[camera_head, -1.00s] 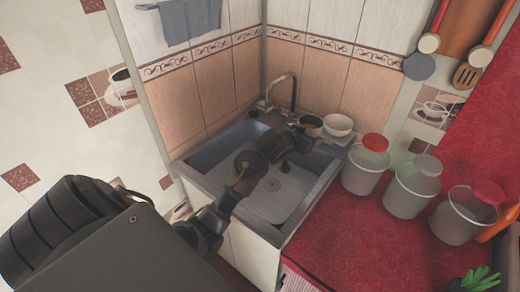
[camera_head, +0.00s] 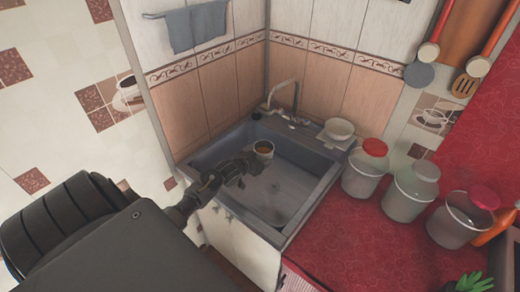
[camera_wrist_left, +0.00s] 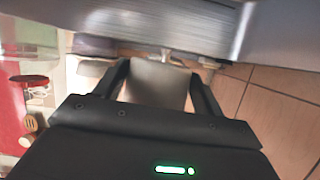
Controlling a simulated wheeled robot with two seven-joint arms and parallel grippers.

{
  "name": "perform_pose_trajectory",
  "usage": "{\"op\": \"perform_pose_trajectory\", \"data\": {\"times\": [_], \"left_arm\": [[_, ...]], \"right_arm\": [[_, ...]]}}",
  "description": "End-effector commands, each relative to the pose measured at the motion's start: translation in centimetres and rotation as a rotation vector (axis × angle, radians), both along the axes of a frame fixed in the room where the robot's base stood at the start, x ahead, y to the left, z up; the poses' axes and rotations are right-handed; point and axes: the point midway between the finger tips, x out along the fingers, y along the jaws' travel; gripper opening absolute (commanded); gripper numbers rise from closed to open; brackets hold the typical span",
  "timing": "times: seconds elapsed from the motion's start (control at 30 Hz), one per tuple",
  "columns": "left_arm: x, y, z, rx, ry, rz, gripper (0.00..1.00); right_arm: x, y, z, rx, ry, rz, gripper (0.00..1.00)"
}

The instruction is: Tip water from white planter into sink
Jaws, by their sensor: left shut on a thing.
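The white planter (camera_head: 264,154) is a small pale cup with a brownish inside, seen from above over the sink (camera_head: 322,190). My left gripper (camera_head: 254,163) is shut on it, and the planter shows between the two fingers in the left wrist view (camera_wrist_left: 157,84). It looks about upright in the head view, its opening facing up. Whether water is inside cannot be told. The sink is a grey metal basin in the corner with a tap (camera_head: 290,97) at its back. My right gripper is out of view.
A white bowl (camera_head: 340,129) stands on the sink's back right ledge. A bucket with a red lid (camera_head: 364,172) and two other buckets line the red counter (camera_head: 340,240) right of the sink. Tiled walls close off the back and left.

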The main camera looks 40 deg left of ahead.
Motion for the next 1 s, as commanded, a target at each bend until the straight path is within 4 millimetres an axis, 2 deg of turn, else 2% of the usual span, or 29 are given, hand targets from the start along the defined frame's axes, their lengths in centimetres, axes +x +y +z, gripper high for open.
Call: {"op": "perform_pose_trajectory", "data": {"times": [0.1,0.6,0.8,1.0], "left_arm": [[-0.1,-0.3,-1.1,0.047,-0.02,-0.001,0.44],[-0.4,-1.0,-2.7,0.258,-0.105,0.0,0.44],[-0.5,-1.2,-3.0,0.321,-0.13,-0.001,0.44],[-0.5,-1.3,-3.0,0.354,-0.145,0.0,0.44]], "right_arm": [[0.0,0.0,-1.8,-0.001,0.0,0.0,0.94],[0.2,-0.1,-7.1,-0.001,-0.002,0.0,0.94],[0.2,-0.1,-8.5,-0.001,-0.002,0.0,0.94],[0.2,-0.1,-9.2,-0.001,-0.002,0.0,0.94]]}}
